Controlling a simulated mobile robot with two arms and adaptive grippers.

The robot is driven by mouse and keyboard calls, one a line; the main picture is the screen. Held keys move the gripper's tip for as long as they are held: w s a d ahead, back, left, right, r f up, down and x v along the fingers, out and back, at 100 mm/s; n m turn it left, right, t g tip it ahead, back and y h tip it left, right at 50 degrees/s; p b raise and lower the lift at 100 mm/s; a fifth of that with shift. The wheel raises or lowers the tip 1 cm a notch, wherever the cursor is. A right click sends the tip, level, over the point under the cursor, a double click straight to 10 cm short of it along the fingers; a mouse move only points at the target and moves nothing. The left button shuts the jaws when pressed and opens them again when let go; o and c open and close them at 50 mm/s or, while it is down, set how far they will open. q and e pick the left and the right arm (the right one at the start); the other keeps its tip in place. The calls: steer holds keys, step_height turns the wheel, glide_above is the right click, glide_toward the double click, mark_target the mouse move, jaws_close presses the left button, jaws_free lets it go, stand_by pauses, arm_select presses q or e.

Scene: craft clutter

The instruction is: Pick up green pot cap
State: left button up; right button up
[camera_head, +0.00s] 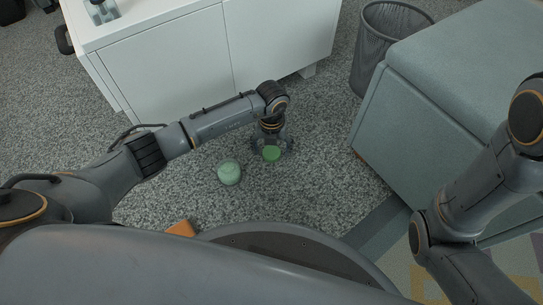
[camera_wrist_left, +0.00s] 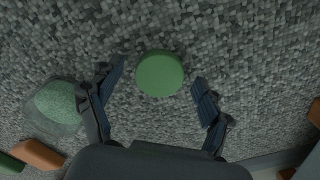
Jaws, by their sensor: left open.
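The green pot cap (camera_head: 271,153) is a small round green disc on the grey speckled carpet. It shows whole in the left wrist view (camera_wrist_left: 160,74), just beyond and between the open fingers. My left gripper (camera_head: 271,146) points down over the cap. Its fingers (camera_wrist_left: 160,80) are spread wide on both sides of the cap, with a gap on each side and nothing held. A pale green round pot (camera_head: 229,173) stands on the carpet left of the cap; it also shows in the left wrist view (camera_wrist_left: 60,105). My right arm comes in from the right, with its gripper out of view.
An orange block (camera_head: 182,229) lies near my base; it also shows in the left wrist view (camera_wrist_left: 40,154), beside a dark green piece (camera_wrist_left: 10,163). A white cabinet (camera_head: 230,50) stands behind. A mesh bin (camera_head: 385,40) and a grey-green padded block (camera_head: 450,80) are at right.

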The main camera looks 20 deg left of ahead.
arm_select(q)
steer(key=c, duration=0.9)
steer(key=shift+r, duration=0.2)
